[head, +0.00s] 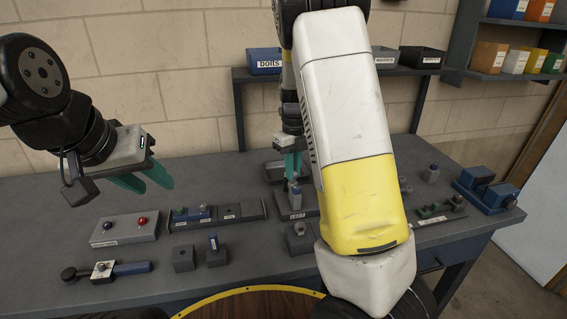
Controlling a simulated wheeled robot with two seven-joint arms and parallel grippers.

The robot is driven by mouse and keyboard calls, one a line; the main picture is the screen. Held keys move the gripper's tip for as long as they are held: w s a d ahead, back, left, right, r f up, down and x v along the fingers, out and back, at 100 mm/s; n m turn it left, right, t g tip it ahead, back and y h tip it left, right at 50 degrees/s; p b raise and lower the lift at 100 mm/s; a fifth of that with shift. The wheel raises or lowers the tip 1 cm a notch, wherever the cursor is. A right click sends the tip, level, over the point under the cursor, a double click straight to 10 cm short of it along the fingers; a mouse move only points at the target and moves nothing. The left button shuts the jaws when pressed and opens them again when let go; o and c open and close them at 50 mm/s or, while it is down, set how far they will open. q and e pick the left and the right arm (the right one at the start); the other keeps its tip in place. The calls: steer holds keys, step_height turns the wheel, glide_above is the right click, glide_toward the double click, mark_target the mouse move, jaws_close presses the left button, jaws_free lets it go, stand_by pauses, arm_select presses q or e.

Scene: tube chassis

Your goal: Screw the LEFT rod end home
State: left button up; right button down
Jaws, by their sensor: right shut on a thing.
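My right gripper (293,166) reaches down over the middle of the bench, its teal fingers shut on a small grey upright piece, apparently the left rod end (294,189). The piece stands above a dark block labelled LEFT (297,215). Its lower end and thread are too small to make out, so I cannot tell how deep it sits. The yellow and white arm hides the area just right of it. My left gripper (146,178) is open and empty, above the left part of the bench.
A box with blue and red knobs (125,229), a dark tray (250,209), small blocks (184,258) and a handled tool (130,268) lie at left and front. A blue fixture (488,193) stands at right. Bins (265,62) sit on the rear shelf.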

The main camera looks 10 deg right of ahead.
steer(key=n, duration=0.4)
steer(key=shift+n, duration=0.6)
steer(key=n, duration=0.3)
steer(key=shift+n, duration=1)
steer(key=n, duration=0.3)
steer(key=shift+w, duration=0.1)
steer(key=shift+n, duration=1.1)
